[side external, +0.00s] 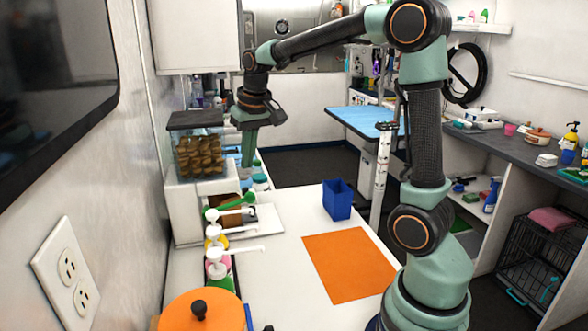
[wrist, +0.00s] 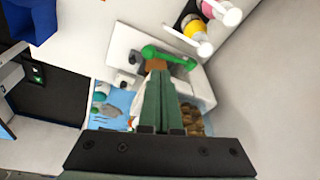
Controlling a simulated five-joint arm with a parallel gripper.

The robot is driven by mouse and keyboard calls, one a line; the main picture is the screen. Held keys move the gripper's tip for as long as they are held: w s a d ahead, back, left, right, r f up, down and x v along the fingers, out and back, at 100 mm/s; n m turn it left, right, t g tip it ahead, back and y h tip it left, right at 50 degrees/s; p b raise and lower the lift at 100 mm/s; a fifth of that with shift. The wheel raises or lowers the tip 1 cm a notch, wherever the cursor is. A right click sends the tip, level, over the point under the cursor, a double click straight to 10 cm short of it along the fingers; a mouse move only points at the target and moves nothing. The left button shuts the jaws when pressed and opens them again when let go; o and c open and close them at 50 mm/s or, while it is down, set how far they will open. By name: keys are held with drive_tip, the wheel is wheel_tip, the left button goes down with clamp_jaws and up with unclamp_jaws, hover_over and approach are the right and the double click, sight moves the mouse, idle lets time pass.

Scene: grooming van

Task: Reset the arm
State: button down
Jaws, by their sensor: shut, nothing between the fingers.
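My gripper (side external: 247,163) hangs from the extended arm at the back left, fingers pointing down. It is next to a clear container of brown pieces with a dark lid (side external: 198,121), to its right in the side view. In the wrist view my gripper (wrist: 157,68) has its two green fingers together with nothing between them. I cannot tell whether the fingers touch anything.
A blue bin (side external: 338,200) and a flat orange mat (side external: 348,265) lie on the white counter. Several pump bottles, one with a yellow body (side external: 212,232), line its left side. An orange lid with a black knob (side external: 205,316) is in front. The counter's middle is clear.

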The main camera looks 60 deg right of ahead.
drive_tip(key=s+a+n+t, duration=0.2)
drive_tip(key=s+a+n, duration=0.2)
drive_tip(key=s+a, duration=0.6)
drive_tip(key=s, duration=0.3)
drive_tip(key=shift+s+a+n+t+y, duration=0.3)
drive_tip(key=shift+a+t, duration=0.05)
drive_tip(key=shift+t, duration=0.05)
